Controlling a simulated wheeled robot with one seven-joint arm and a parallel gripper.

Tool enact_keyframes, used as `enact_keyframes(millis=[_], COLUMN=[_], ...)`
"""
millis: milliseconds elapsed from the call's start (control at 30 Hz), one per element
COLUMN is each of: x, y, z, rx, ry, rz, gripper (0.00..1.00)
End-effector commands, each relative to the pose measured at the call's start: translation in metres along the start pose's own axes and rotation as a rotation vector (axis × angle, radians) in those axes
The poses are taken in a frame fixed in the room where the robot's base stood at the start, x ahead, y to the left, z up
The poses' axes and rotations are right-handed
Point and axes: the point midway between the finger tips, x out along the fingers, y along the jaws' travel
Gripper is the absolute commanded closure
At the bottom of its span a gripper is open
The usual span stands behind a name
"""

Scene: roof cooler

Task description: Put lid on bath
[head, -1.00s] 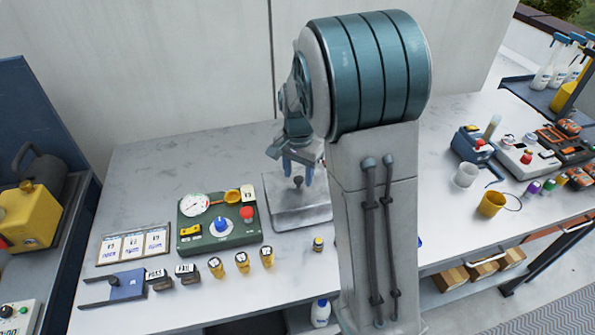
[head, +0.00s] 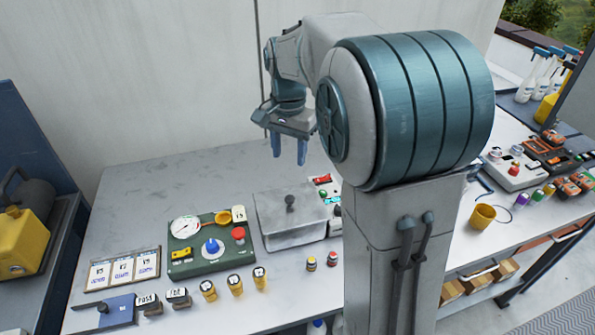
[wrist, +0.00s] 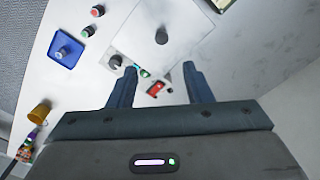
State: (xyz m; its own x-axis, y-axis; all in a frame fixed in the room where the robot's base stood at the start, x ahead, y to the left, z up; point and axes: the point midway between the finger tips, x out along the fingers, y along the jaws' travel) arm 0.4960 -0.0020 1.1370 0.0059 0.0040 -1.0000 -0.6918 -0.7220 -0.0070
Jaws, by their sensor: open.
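The grey square lid (head: 272,212) with a dark knob (head: 290,202) lies on top of the bath (head: 295,241), looking level in the head view. In the wrist view the pale lid (wrist: 185,22) and its knob (wrist: 162,36) are beyond my fingertips. My gripper (head: 289,159) is open and empty, raised above the lid and apart from the knob; its two blue fingers also show in the wrist view (wrist: 159,68). The inside of the bath is hidden. I cannot tell how exactly the lid's edges fit the rim.
A green gauge panel (head: 185,264) stands left of the bath. Several yellow vials (head: 235,284) and two small capped bottles (head: 311,264) stand in front. A yellow cup (head: 483,218) is to the right. My arm hides part of the bench. The bench behind the panel is clear.

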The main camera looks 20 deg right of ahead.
Motion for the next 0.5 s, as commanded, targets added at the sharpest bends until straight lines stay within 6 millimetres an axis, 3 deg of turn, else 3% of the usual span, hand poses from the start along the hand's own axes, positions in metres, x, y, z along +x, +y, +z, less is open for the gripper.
enact_keyframes(millis=[267,500], x=[-0.011,0.004], y=[0.057,0.109], z=[0.055,0.114], rx=[-0.267,-0.561], ry=[0.061,0.174], rz=[-0.089,-0.123], gripper=[0.55,0.55])
